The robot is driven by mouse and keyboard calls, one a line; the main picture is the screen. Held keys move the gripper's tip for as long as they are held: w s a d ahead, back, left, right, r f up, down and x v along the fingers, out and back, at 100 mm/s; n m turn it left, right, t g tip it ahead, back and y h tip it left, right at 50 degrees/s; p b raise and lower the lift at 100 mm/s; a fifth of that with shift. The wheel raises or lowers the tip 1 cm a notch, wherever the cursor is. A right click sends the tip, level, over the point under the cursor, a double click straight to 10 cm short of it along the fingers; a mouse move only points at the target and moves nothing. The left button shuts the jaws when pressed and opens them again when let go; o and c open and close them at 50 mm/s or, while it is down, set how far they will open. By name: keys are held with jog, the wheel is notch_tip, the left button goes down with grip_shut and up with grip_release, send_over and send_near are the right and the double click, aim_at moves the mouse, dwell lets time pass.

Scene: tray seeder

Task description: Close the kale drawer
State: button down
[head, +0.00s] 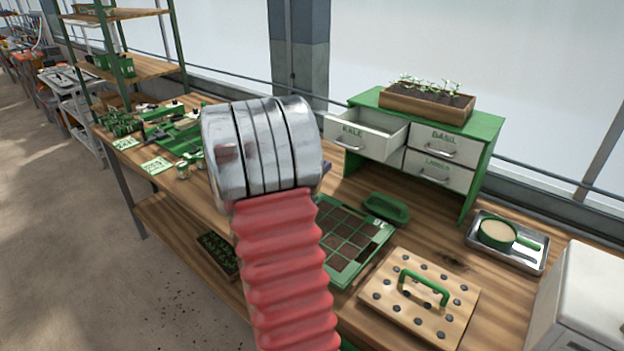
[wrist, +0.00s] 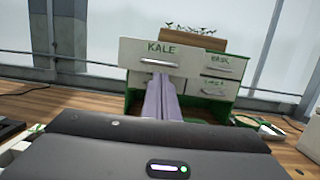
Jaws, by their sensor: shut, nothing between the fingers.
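The kale drawer (head: 363,137) is the upper left drawer of a small green cabinet (head: 483,163) on the bench. It is pulled out, with its open inside visible in the head view. In the wrist view its white front (wrist: 137,51) carries the word KALE and a metal handle (wrist: 158,62). My gripper (wrist: 161,80) is shut and empty, its fingers pointing toward the drawer front, with their tips just below the handle in the picture. I cannot tell whether they touch it.
The basil drawer (head: 431,141) and a lower labelled drawer (head: 437,170) look closed. A wooden planter (head: 427,105) stands on the cabinet. A green seed tray (head: 349,273), a peg board with a green handle (head: 453,311) and a metal tray (head: 534,258) lie in front and to the right.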

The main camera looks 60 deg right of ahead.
jog(key=x, duration=0.7)
jog(key=shift+d, duration=0.3)
jog(key=shift+d, duration=0.1)
